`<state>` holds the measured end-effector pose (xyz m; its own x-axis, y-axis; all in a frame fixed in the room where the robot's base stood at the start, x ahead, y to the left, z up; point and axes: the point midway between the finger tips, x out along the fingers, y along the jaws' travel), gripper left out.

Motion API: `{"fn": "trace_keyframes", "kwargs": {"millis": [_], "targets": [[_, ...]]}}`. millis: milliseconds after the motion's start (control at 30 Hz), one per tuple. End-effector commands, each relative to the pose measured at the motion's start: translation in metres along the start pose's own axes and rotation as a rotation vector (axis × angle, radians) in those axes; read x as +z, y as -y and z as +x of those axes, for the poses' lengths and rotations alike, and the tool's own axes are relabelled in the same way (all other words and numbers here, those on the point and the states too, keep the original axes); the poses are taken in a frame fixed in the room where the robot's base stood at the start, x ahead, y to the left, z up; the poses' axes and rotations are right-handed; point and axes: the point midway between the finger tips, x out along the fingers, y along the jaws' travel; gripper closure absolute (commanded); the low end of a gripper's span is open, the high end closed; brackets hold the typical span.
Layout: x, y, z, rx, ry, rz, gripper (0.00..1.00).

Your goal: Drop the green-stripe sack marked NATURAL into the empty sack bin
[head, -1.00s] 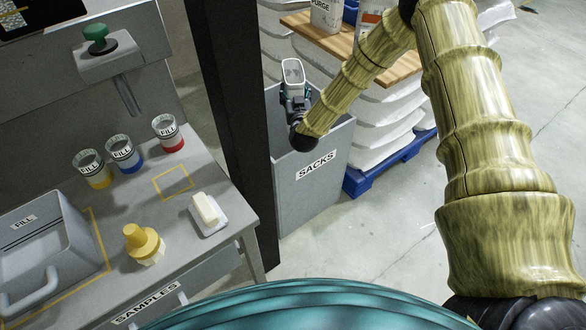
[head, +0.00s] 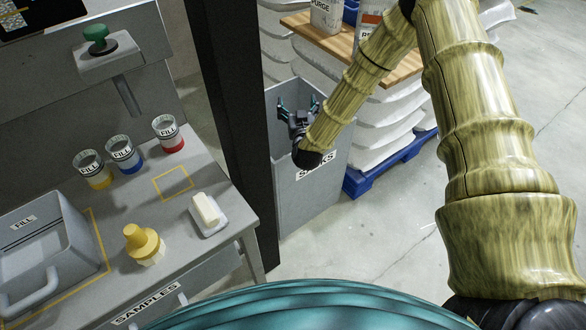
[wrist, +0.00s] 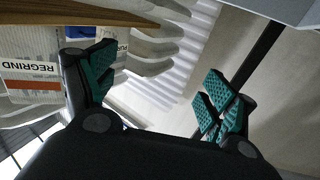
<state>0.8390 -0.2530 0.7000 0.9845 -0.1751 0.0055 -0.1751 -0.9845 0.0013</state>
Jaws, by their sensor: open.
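The grey sack bin (head: 318,200) stands on the floor right of the dark post, its SACKS label partly covered by my arm. My gripper (head: 298,104) is over the bin's opening, with its teal fingers spread and nothing between them. The wrist view also shows my gripper (wrist: 157,75) open and empty. The green-stripe sack marked NATURAL is not visible in either view. Most of the bin's inside is hidden by its front wall and my arm.
A wooden board (head: 400,72) on stacked white sacks holds the PURGE sack (head: 326,14) and the REGRIND sack (wrist: 32,82). A blue pallet (head: 385,165) lies below. A dark post (head: 236,120) stands left of the bin. The workbench (head: 150,205) holds several cups.

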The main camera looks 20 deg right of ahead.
Motion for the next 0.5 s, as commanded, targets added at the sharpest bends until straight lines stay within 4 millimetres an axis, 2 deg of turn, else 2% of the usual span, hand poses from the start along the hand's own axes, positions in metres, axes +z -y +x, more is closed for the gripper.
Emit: {"fn": "trace_keyframes", "kwargs": {"millis": [33, 200, 500], "targets": [[0.001, 0.001, -0.01, -0.002, 0.003, 0.0, 0.15], [0.001, 0.001, -0.036, -0.002, 0.002, 0.0, 0.15], [0.0, 0.0, -0.056, 0.001, 0.0, 0.001, 0.15]]}}
